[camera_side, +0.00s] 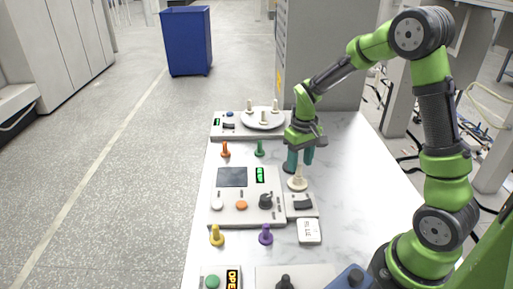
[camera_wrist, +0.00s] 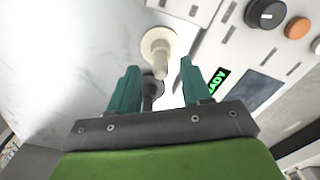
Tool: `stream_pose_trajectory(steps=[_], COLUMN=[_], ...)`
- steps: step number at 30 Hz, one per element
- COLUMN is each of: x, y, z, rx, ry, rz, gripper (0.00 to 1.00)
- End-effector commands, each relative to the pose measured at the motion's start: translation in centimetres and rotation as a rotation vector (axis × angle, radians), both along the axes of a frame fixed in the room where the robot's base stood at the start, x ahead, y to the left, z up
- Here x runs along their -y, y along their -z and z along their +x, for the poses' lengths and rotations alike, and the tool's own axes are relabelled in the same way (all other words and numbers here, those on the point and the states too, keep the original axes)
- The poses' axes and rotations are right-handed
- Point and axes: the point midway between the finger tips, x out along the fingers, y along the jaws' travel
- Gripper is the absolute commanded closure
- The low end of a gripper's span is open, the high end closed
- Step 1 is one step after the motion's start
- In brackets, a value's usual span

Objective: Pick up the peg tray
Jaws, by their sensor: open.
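A round white plate with several upright cream pegs, which looks like the peg tray (camera_side: 250,123), sits on a panel at the far end of the table. My gripper (camera_side: 299,163) is open, pointing down, nearer the camera and to the right of that plate. A single cream peg (camera_side: 298,183) with a round foot stands just below the fingers. In the wrist view this cream peg (camera_wrist: 160,52) lies just ahead of the open fingers (camera_wrist: 159,68). A dark knob-like thing (camera_wrist: 151,90) shows between the fingers, partly hidden. The round plate is not in the wrist view.
A control panel (camera_side: 232,205) with screen, knob and buttons lies left of the cream peg. Orange (camera_side: 225,149), green (camera_side: 260,148), yellow (camera_side: 216,235) and purple (camera_side: 266,234) pegs stand around it. A white block (camera_side: 309,231) lies in front. The table's right side is clear.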

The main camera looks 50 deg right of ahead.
Motion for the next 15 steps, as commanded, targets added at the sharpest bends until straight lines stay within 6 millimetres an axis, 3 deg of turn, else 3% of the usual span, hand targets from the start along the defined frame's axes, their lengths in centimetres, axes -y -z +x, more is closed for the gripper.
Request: stream_pose_trajectory(steps=[6, 14, 15], x=[-0.1, -0.1, -0.1], y=[2.7, 2.8, 2.8], z=[0.0, 0.0, 0.0], rx=[-0.003, 0.000, 0.000], ry=[0.000, -0.001, -0.001], rz=[0.002, 0.001, 0.001], gripper=[0.52, 0.52, 0.58])
